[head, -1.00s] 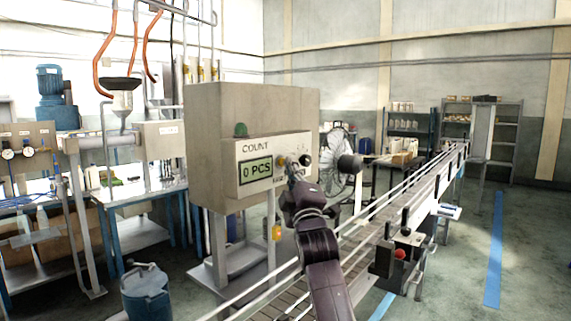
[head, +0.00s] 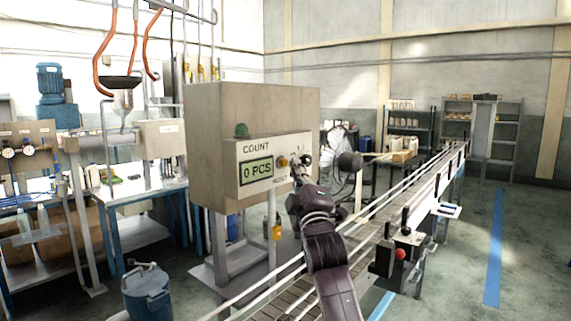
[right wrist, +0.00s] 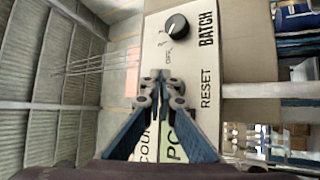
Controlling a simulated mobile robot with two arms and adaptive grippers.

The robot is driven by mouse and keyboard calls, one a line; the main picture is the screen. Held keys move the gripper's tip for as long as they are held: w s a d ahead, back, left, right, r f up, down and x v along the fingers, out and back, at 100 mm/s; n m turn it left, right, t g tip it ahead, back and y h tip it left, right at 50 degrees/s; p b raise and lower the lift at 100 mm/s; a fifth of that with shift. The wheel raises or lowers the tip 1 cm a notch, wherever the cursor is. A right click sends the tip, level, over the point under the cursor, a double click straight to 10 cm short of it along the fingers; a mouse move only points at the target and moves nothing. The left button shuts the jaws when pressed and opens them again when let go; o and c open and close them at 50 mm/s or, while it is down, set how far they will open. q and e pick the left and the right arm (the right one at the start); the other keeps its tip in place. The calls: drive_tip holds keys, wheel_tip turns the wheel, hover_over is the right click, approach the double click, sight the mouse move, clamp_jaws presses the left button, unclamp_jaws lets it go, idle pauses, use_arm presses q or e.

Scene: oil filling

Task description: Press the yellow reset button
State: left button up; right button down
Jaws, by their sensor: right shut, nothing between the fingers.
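The beige counter box (head: 215,125) has a front panel with a COUNT label and a display (head: 256,171) reading 0 PCS. A small yellow button (head: 282,161) sits just right of the display in the head view. My right gripper (head: 300,164) is shut and empty, in front of the panel just right of that button. In the right wrist view its closed fingertips (right wrist: 160,78) are over the panel beside the RESET label (right wrist: 206,88). The button cannot be made out there; the fingers cover that area. I cannot tell whether the fingertips touch the panel. My left gripper is out of view.
A black BATCH knob (right wrist: 177,25) stands out from the panel near the fingers. A conveyor (head: 375,215) with rails runs below my right arm. A blue bin (head: 147,292) stands on the floor at front left.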

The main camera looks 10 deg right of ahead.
drive_tip(key=s+d+p, duration=0.1)
drive_tip(key=s, duration=0.1)
drive_tip(key=s+d+p, duration=0.1)
drive_tip(key=s+d, duration=0.1)
idle(0.3)
drive_tip(key=shift+f, duration=0.1)
idle(0.4)
